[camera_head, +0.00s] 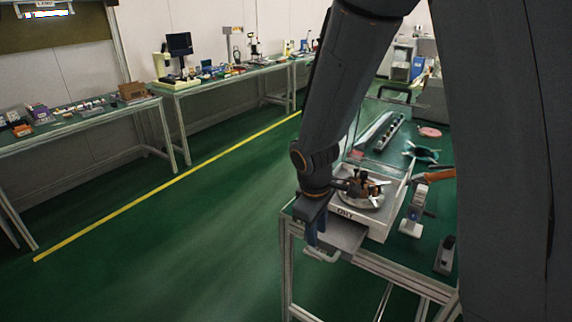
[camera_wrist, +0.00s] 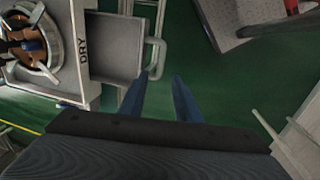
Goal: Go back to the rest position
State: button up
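My gripper (camera_head: 316,240) hangs at the front edge of the green-topped bench, beside the pulled-out drawer of a white box marked DRY. In the wrist view its two blue fingers (camera_wrist: 160,76) stand apart, with green floor showing between them and nothing held. The grey drawer (camera_wrist: 114,45) sticks out of the box (camera_wrist: 78,78). Its pale handle (camera_wrist: 161,52) lies just beyond the fingertips. The left fingertip overlaps the handle's near end in this view; I cannot tell whether they touch. The handle also shows in the head view (camera_head: 322,255).
On the box sits a round plate with a dark-armed fixture (camera_head: 362,186). A grey-and-white device (camera_head: 412,212) and a small dark-topped block (camera_head: 446,252) stand to its right. Several tools lie farther back. Open green floor (camera_head: 190,240) lies left, with a yellow line.

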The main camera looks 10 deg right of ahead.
jog(key=s+d+r+m, duration=0.2)
jog(key=s+r+m, duration=0.1)
jog(key=s+m, duration=0.2)
jog(key=s+d+r+m+y, duration=0.1)
jog(key=s+d+r+m, duration=0.2)
jog(key=s+m, duration=0.2)
jog(key=shift+s+g, duration=0.3)
jog(key=shift+s, duration=0.7)
jog(key=shift+d, duration=0.25)
